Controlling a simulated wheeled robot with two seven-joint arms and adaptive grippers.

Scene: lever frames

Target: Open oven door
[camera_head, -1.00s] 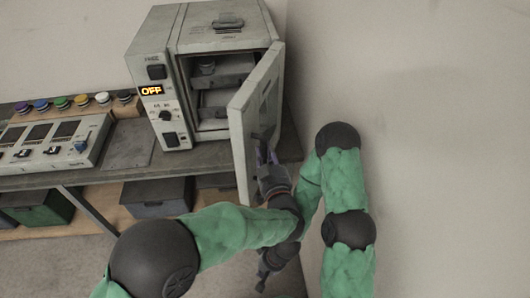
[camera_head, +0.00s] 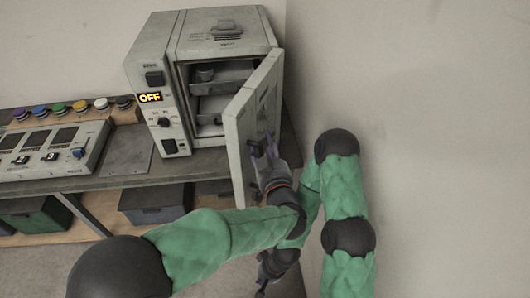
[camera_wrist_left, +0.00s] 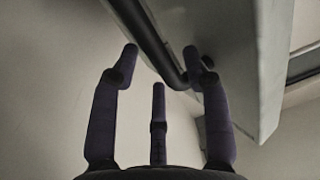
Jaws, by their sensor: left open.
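The oven (camera_head: 218,30) is a grey box on the workbench, its display reading OFF. Its door (camera_head: 240,135) stands partly open, swung out from the right side, with the interior showing. My left gripper (camera_head: 265,152) is at the outer face of the door, near its lower part. In the left wrist view, the dark bar handle (camera_wrist_left: 150,40) runs along the door (camera_wrist_left: 235,70). The left gripper's fingers (camera_wrist_left: 160,75) are open there, the right-hand finger close to the handle's end; contact is unclear. My right gripper (camera_head: 266,272) hangs low, partly hidden behind the left arm.
A control panel (camera_head: 50,150) with switches and a row of coloured buttons (camera_head: 60,106) is on the workbench (camera_head: 125,150) to the left. Bins (camera_head: 150,200) stand on the shelf below. A bare wall (camera_head: 430,130) is close on the right.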

